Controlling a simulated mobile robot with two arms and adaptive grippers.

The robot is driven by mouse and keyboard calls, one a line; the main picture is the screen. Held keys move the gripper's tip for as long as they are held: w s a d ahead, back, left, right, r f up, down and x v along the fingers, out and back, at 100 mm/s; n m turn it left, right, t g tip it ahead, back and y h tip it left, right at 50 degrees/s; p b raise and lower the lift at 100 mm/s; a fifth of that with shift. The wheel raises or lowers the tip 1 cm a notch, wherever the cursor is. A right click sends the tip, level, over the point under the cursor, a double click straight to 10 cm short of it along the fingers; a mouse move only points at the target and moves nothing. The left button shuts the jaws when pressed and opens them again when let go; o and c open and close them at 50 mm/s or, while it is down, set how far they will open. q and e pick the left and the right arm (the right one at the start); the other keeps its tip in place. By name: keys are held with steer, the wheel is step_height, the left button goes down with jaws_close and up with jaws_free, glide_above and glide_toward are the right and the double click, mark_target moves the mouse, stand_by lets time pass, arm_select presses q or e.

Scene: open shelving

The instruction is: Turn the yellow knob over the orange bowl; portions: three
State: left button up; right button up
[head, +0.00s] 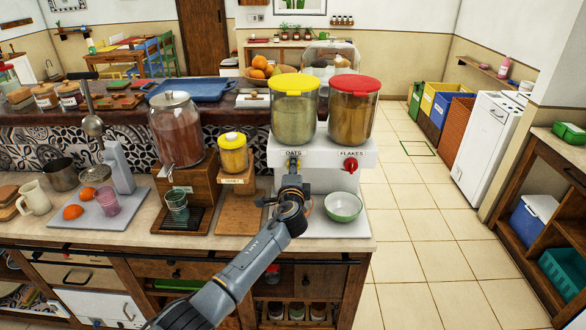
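The dispenser (322,152) stands on the counter with two clear canisters. The yellow-lidded canister (294,112) is above the label OATS, with the yellow knob (293,160) below it. The red knob (350,165) is on the FLAKES side, under the red-lidded canister (353,112). My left gripper (292,176) is right in front of and just below the yellow knob; its fingers are too small and foreshortened to show whether they grip it. A thin orange-red curve (309,207) beside my wrist may be the orange bowl's rim; the rest is hidden. My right gripper is out of view.
A green bowl (343,207) stands below the red knob. To the left are a small yellow-lidded jar (233,155) on a wooden stand, a large drink jar (176,132) and a green-tinted glass (177,206). The floor to the right is clear.

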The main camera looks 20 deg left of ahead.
arm_select(q)
steer(key=shift+m, duration=0.9)
steer(key=o, duration=1.2)
steer(key=shift+c, duration=0.2)
steer(key=shift+s+d, duration=0.1)
steer(key=f+v, duration=0.1)
steer(key=v, duration=1)
steer(key=shift+s+d+r, duration=0.2)
steer(key=shift+s+r, duration=0.2)
steer(key=shift+r, duration=0.15)
steer(key=shift+f, duration=0.1)
